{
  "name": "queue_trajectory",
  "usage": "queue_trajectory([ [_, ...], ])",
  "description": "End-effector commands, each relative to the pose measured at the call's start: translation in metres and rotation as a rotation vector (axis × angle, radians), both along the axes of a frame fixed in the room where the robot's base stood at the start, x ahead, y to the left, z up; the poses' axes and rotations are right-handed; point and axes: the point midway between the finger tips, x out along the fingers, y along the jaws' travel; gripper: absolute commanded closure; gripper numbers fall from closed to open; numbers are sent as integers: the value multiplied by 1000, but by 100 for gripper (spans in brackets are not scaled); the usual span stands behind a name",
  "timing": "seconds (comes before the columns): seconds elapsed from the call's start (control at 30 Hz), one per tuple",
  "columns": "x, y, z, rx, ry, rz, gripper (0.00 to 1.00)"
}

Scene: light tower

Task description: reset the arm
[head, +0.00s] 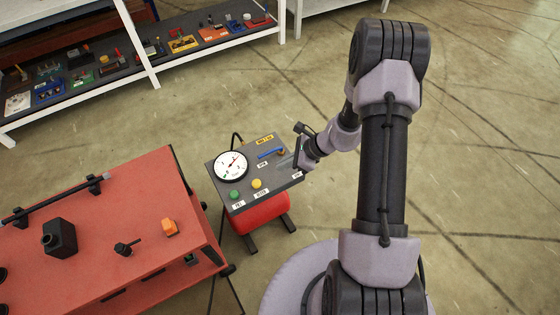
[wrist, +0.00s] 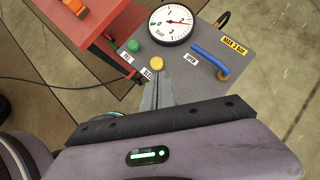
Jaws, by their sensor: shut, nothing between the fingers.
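My gripper (wrist: 156,93) is shut and empty in the wrist view, its fingertips over the grey panel of a control box (wrist: 195,70), close to the yellow button (wrist: 156,63). In the head view my arm reaches down from the right, and my gripper (head: 298,165) is at the right side of the same panel. The panel carries a round white gauge (head: 230,165) with a red needle, a green button (head: 235,194), a yellow button (head: 257,184) and a blue lever (head: 270,152). I cannot tell whether the fingertips touch the panel.
A red tank (head: 258,212) sits under the panel. A red cart (head: 100,250) with black fittings and an orange block (head: 170,228) stands to the left. A shelf (head: 130,72) with several small devices runs along the back left. The floor (head: 490,170) at right is clear.

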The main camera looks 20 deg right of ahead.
Motion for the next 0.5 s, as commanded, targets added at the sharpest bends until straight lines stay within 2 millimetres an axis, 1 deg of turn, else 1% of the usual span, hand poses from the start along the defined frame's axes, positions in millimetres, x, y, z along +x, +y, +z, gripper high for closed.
queue_trajectory([
  [0.4,0,0,0,0,0,0,100],
  [0.47,1,1,6,-5,-10,14,100],
  [0.5,3,4,20,-18,-33,46,100],
])
